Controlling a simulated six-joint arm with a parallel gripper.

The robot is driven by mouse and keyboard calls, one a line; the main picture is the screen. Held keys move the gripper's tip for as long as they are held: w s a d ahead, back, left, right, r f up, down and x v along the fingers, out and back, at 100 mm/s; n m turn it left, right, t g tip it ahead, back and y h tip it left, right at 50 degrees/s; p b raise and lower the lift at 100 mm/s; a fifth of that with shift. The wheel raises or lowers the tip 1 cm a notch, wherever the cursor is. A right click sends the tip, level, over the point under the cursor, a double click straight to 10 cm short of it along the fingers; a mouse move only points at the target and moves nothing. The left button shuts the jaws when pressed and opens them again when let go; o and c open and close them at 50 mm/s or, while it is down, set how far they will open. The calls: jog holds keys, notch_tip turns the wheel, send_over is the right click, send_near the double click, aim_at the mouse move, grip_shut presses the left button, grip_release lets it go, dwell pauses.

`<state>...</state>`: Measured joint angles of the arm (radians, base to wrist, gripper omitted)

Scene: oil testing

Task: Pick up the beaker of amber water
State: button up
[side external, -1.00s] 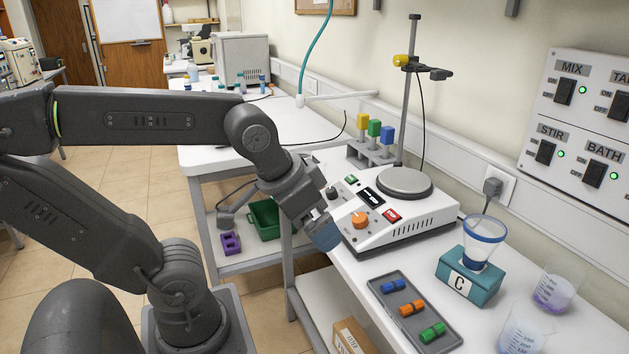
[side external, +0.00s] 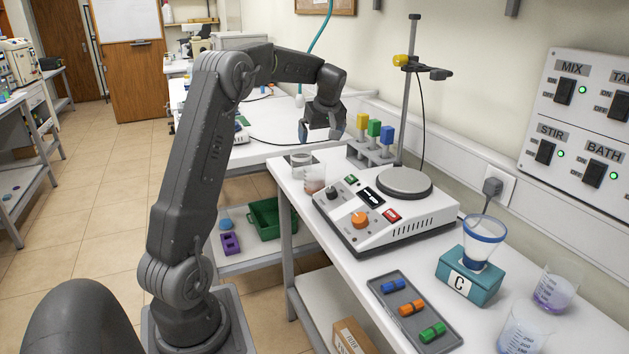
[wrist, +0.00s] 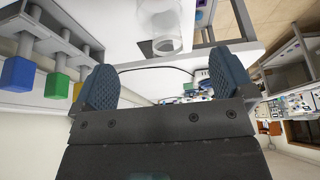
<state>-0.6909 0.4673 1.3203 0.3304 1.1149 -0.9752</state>
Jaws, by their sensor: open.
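A clear beaker (side external: 313,180) with a reddish-brown tint low down stands at the far left end of the white bench, left of the hotplate. No clearly amber liquid shows, so I cannot tell whether it is the amber one. A grey, cup-like item (side external: 301,160) is just behind it. My gripper (side external: 322,134) is open and empty, raised above and behind the beaker, fingers pointing down. In the wrist view, the gripper's (wrist: 165,78) two blue pads are wide apart, and a clear beaker (wrist: 165,25) shows beyond them, its contents pale.
The hotplate stirrer (side external: 385,215) and rack of coloured blocks (side external: 372,145) stand close by. A tray of coloured bars (side external: 414,315), a teal block marked C (side external: 468,280), a purple-tinted beaker (side external: 553,293) and a bluish beaker (side external: 523,330) lie further right.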

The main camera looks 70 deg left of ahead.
send_over(314, 177)
jog(key=w+a, duration=0.1)
jog(key=a, duration=0.1)
notch_tip(314, 177, down, 8)
jog(key=shift+w+x, duration=0.1)
jog(key=shift+x, duration=1.25)
jog(key=shift+w+x, duration=0.15)
jog(key=shift+x, duration=1.2)
jog(key=shift+d, duration=0.15)
jog(key=c, duration=1.1)
jog(key=shift+c, duration=0.2)
